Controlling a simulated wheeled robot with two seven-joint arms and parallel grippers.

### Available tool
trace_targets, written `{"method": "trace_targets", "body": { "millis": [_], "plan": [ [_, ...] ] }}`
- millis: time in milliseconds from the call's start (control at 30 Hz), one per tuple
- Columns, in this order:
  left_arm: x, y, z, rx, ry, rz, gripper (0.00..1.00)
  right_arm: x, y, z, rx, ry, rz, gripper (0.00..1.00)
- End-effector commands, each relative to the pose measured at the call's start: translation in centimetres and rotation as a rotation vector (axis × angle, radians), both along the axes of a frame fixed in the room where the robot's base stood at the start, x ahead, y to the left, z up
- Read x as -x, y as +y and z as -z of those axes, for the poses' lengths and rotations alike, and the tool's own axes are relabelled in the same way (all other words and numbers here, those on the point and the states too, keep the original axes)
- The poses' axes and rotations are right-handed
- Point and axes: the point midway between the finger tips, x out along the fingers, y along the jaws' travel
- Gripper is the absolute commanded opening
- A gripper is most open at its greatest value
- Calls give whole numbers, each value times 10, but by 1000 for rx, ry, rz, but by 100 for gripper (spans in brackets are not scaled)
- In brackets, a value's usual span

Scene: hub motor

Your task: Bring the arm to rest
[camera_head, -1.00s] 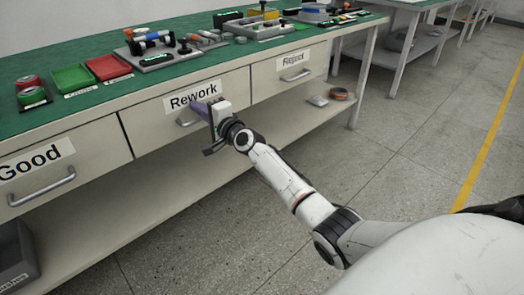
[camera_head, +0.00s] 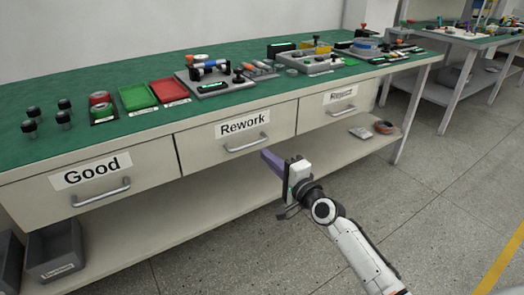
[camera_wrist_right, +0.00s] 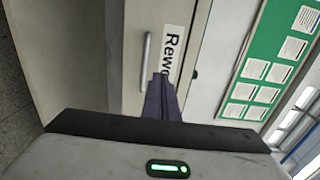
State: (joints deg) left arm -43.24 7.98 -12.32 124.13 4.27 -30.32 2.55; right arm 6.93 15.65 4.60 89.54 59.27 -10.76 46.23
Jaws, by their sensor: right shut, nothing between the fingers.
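My right gripper (camera_head: 270,158) is in front of the workbench, just below the handle of the closed Rework drawer (camera_head: 193,148). Its purple fingers are shut with nothing between them. In the right wrist view the shut fingers (camera_wrist_right: 162,98) point toward the Rework label and the drawer handle, and look apart from the handle. My right arm comes in from the lower right. My left gripper shows in neither view.
The Good drawer (camera_head: 140,178) and Reject drawer (camera_head: 310,118) are shut. The green bench top (camera_head: 110,135) holds a green tray (camera_head: 138,98), a red tray (camera_head: 168,91) and several fixtures. A grey bin (camera_head: 55,255) stands below at left. Floor (camera_head: 420,180) at right is clear.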

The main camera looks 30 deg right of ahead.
Motion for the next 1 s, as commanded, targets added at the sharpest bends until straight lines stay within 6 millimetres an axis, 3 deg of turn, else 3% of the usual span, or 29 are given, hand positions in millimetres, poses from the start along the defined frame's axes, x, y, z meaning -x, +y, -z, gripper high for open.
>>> {"method": "trace_targets", "body": {
  "millis": [233, 367, 467, 600, 700, 1000],
  "plan": [
    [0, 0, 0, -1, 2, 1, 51, 6, 3, 4, 13, 7, -5, 0],
    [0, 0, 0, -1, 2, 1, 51, 27, 27, 32, 134, 59, -51, 0],
    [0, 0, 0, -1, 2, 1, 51, 63, 62, 72, 326, 129, -131, 0],
    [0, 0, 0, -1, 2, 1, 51, 135, 116, 126, 654, 220, -285, 0],
    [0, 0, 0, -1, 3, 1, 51, 183, 144, 151, 848, 259, -386, 0],
    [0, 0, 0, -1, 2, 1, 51, 294, 190, 183, 1263, 312, -624, 0]
  ]
}}
